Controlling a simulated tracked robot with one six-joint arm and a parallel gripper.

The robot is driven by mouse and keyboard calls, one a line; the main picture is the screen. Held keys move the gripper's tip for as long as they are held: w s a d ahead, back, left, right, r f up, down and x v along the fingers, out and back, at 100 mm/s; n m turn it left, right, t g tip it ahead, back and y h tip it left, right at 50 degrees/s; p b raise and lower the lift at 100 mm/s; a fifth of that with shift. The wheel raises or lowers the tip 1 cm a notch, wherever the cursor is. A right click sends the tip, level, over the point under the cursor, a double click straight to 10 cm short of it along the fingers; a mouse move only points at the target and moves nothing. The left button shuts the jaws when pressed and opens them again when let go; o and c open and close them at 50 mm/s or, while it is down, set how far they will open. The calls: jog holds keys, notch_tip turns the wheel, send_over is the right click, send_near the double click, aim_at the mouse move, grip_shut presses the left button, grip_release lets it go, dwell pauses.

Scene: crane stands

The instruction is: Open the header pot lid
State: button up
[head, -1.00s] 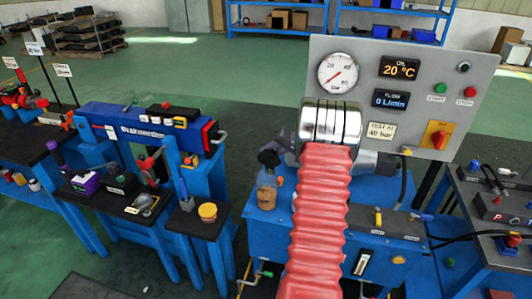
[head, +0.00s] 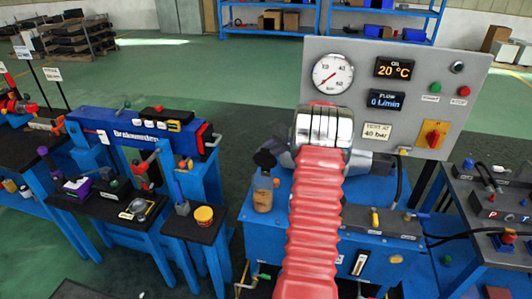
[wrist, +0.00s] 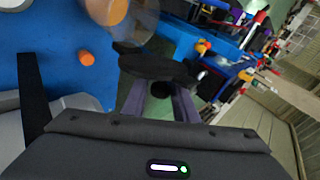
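The header pot (head: 263,198) is a small clear jar with amber contents at the left rear of the blue bench. Its black lid (head: 264,159) shows above the jar's mouth in the head view. In the wrist view the dark lid (wrist: 155,66) is tilted beside the blurred jar (wrist: 138,22), with a round black knob (wrist: 160,89) facing me. My gripper (wrist: 162,96) has its two grey-purple fingers spread to either side of the knob, with visible gaps. In the head view my red-sleeved arm hides part of the bench, and my fingers are hard to make out.
An orange cap (wrist: 87,58) stands on the blue bench beside the jar. A grey gauge panel (head: 395,100) rises behind my arm. A black side table with a yellow tub (head: 204,216) stands to the left, across a floor gap.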

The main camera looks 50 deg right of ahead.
jog(key=o, duration=0.4)
jog(key=shift+r, duration=0.1)
jog(key=shift+s+d+r, duration=0.1)
jog(key=shift+s+r, duration=0.25)
jog(key=s+d, duration=0.1)
jog(key=s, duration=0.3)
jog(key=s+d+r, duration=0.1)
jog(key=s, duration=0.4)
jog(key=s+d+r, duration=0.1)
jog(key=s, duration=0.4)
jog(key=shift+s+d+r, duration=0.2)
jog(key=shift+d+r, duration=0.05)
jog(key=shift+d, duration=0.1)
jog(key=shift+c, duration=0.8)
